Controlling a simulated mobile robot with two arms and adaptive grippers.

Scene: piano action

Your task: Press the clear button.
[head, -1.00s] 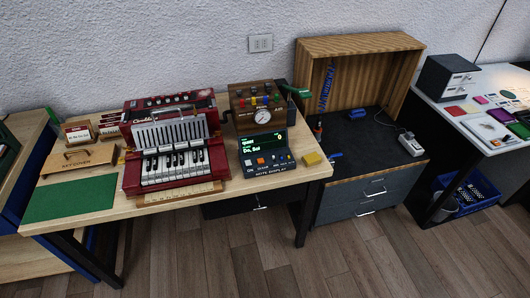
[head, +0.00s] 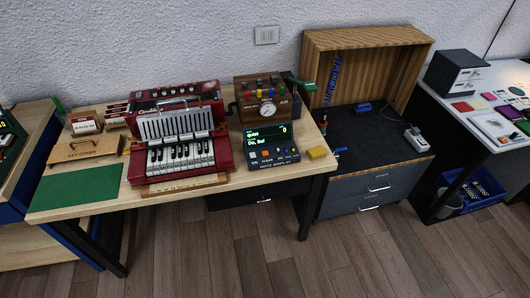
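The dark note display box (head: 272,161) stands on the wooden table, right of the red accordion-like keyboard. Its screen (head: 267,135) shows green and white text, with "Do, Sol" legible and a 0 at the right. A row of small buttons lies below the screen, among them an orange one (head: 265,153). The button labels are too small to read, so I cannot tell which one is the clear button. Neither of my grippers is in view.
The red keyboard instrument (head: 215,160) stands left of the display. A wooden box with a gauge (head: 267,109) stands behind it. A green mat (head: 76,187) lies at the table's left. The floor (head: 240,255) in front is clear.

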